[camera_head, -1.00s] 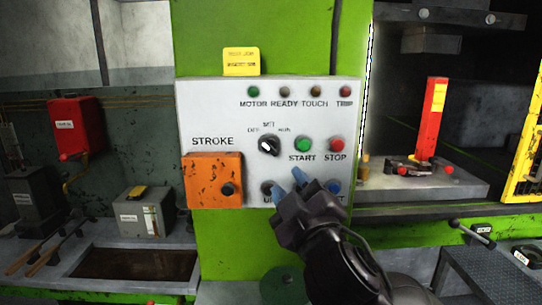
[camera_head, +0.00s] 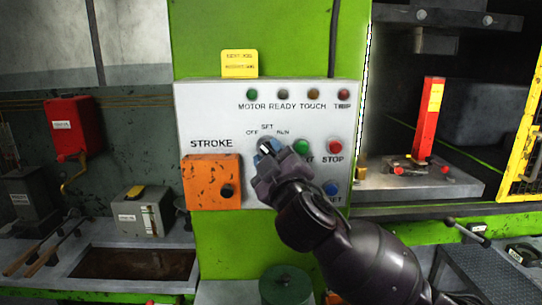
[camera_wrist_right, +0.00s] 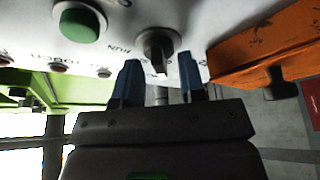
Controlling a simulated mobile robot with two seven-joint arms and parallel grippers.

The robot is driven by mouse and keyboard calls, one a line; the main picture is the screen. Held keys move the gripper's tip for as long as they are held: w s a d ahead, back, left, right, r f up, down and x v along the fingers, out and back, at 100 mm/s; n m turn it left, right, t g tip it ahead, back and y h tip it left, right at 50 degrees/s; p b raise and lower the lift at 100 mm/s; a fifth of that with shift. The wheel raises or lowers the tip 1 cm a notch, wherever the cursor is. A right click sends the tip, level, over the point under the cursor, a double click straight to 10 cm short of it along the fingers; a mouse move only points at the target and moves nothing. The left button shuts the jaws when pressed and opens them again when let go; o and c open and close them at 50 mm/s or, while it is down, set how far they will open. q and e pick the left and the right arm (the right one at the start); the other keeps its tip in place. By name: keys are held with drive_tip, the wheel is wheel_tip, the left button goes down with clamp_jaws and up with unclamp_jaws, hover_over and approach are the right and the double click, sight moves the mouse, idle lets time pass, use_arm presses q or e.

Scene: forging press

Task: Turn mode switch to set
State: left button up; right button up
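The mode switch (camera_head: 265,149) is a black rotary knob with a white mark, on the white control panel under the labels OFF, SET and RUN. My gripper covers much of it in the head view, and I cannot tell which label its mark points to. In the right wrist view the knob (camera_wrist_right: 156,46) shows at the gap between the blue fingertips. My right gripper (camera_head: 270,153) is open, its fingertips (camera_wrist_right: 158,64) to either side of the knob; I cannot tell whether they touch it. My left gripper is not in view.
The green START button (camera_head: 302,146) and red STOP button (camera_head: 335,147) are close to the right of the switch. An orange STROKE box (camera_head: 208,183) projects at lower left. A blue button (camera_head: 332,188) sits at lower right. Indicator lamps (camera_head: 284,94) line the panel's top.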

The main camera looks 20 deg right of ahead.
drive_tip(key=shift+c, duration=0.4)
clamp_jaws()
drive_tip(key=shift+f+m+b, duration=0.1)
drive_tip(key=shift+m+b, duration=0.2)
drive_tip(key=m+h+b, duration=0.2)
drive_tip(key=m, duration=0.2)
drive_tip(key=m+h+b, duration=0.2)
drive_tip(key=m+b, duration=0.1)
drive_tip(key=m, duration=0.1)
drive_tip(key=m+h+b, duration=0.2)
drive_tip(key=m, duration=0.2)
drive_tip(key=shift+w+a+f, duration=0.1)
drive_tip(key=shift+a, duration=0.2)
